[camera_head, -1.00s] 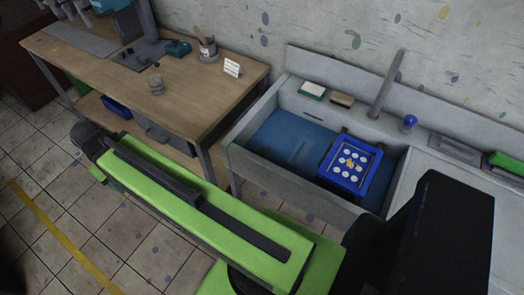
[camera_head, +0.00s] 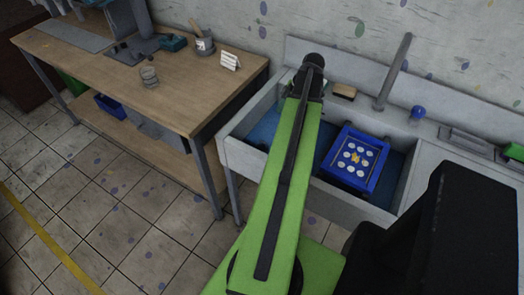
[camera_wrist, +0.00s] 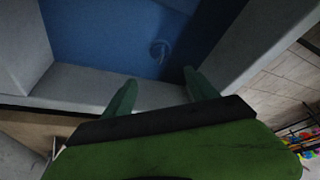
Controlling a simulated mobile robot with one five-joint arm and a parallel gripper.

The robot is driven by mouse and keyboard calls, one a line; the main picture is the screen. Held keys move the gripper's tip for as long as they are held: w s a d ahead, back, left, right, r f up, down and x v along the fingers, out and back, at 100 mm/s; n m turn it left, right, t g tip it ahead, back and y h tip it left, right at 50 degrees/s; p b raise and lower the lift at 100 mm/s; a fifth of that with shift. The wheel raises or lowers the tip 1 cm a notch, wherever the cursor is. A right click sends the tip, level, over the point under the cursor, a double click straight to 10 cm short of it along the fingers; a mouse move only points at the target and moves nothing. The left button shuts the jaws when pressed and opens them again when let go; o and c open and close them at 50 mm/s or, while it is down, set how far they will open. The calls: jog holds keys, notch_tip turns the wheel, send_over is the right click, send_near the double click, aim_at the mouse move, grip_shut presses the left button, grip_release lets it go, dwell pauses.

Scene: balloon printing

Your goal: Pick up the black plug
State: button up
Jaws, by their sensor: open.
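My gripper (camera_wrist: 160,90) is open, its two green fingers apart and nothing between them in the wrist view. In the head view my arm reaches over the left part of the sink (camera_head: 240,158), and the fingers are hidden. The wrist view looks down into the blue-bottomed basin (camera_wrist: 100,30). A faint curved or ring-like shape (camera_wrist: 160,50) lies on the basin bottom beyond the fingertips; I cannot tell whether it is part of the black plug or a drain. No clear black plug shows in the head view, where my arm covers part of the basin.
A blue frame (camera_head: 355,160) with white discs stands in the right part of the basin. A tall grey tap (camera_head: 394,72), a brown block (camera_head: 344,91) and a blue knob (camera_head: 418,112) are behind it. A wooden table (camera_head: 180,95) stands left. The basin walls rise around the gripper.

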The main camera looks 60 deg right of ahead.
aim_at(264, 146)
jog(key=b+x, duration=1.6)
jog(key=x, duration=0.1)
jog(key=shift+s+d+f, duration=0.15)
jog(key=shift+s+f, duration=0.1)
jog(key=shift+f, duration=0.1)
jog(key=shift+r, duration=0.15)
jog(key=shift+c, duration=0.3)
jog(key=c, duration=1.4)
jog(key=shift+r, duration=0.15)
